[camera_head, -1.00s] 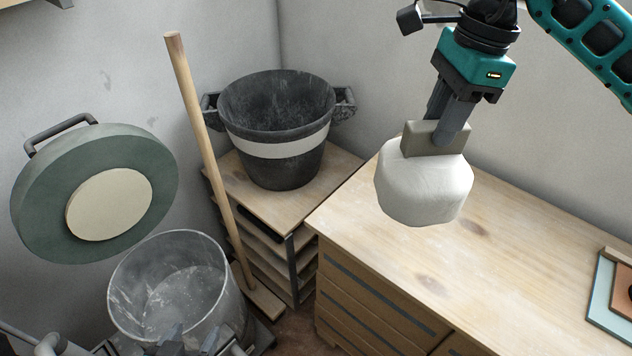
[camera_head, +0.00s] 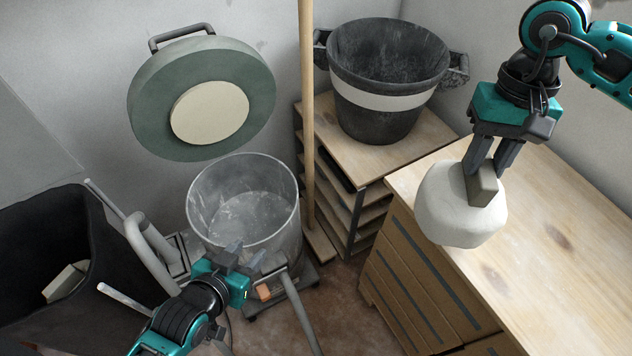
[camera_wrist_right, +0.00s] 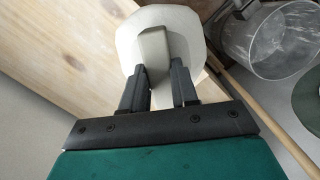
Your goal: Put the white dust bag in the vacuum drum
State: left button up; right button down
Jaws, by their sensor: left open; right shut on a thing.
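The white dust bag (camera_head: 448,222) hangs from my right gripper (camera_head: 482,172), which is shut on the bag's grey-beige tab (camera_head: 487,186). The bag is above the front left edge of the wooden worktop and clear of the drum. In the right wrist view the bag (camera_wrist_right: 188,30) shows beyond the fingers (camera_wrist_right: 160,88). The vacuum drum (camera_head: 290,210) is a clear, dusty, open-topped cylinder on the floor, left of the bag. Its green lid (camera_head: 160,130) with a cream disc is raised behind it. My left gripper (camera_head: 238,256) is open and empty at the drum's front side.
A black bucket with a white band (camera_head: 390,101) stands on a wooden shelf unit behind. A wooden pole (camera_head: 307,100) stands upright between drum and shelf. A dark bin (camera_head: 40,240) is at far left. The wooden worktop (camera_head: 560,260) has free room.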

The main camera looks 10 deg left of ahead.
aim_at(254, 229)
jog(key=u, duration=1.15)
jog(key=i+j+u, duration=0.1)
jog(key=j, duration=0.2)
jog(key=j+u, duration=0.1)
jog(key=j, duration=0.2)
jog(key=i, duration=0.05)
